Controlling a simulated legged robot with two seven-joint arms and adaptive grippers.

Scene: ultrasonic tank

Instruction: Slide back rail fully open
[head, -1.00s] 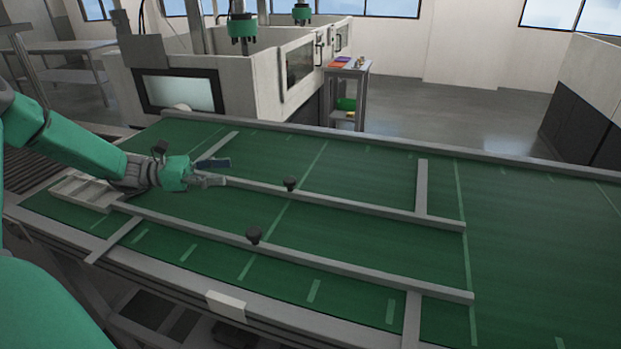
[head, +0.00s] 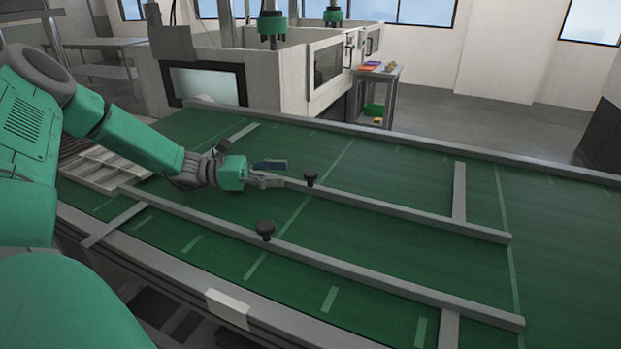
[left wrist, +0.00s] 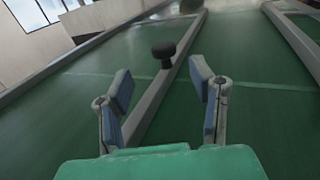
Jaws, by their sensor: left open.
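The back rail (head: 400,209) is a long grey bar on the green table surface, with a black knob (head: 311,177) standing on it. In the left wrist view the knob (left wrist: 163,51) stands ahead of the fingers, roughly between their lines. My left gripper (head: 277,173) is open over the left part of the back rail, just left of the knob and apart from it. In the left wrist view its two blue-padded fingers (left wrist: 162,88) are spread with nothing between them but the rail (left wrist: 160,95) beneath. My right gripper is not in view.
The front rail (head: 390,282) runs nearer to me with its own black knob (head: 266,228). Grey crossbars (head: 459,190) lie at the ends of the rails. A light slatted piece (head: 105,165) is at the left. A white machine (head: 200,80) and a small cart (head: 376,95) stand behind the table.

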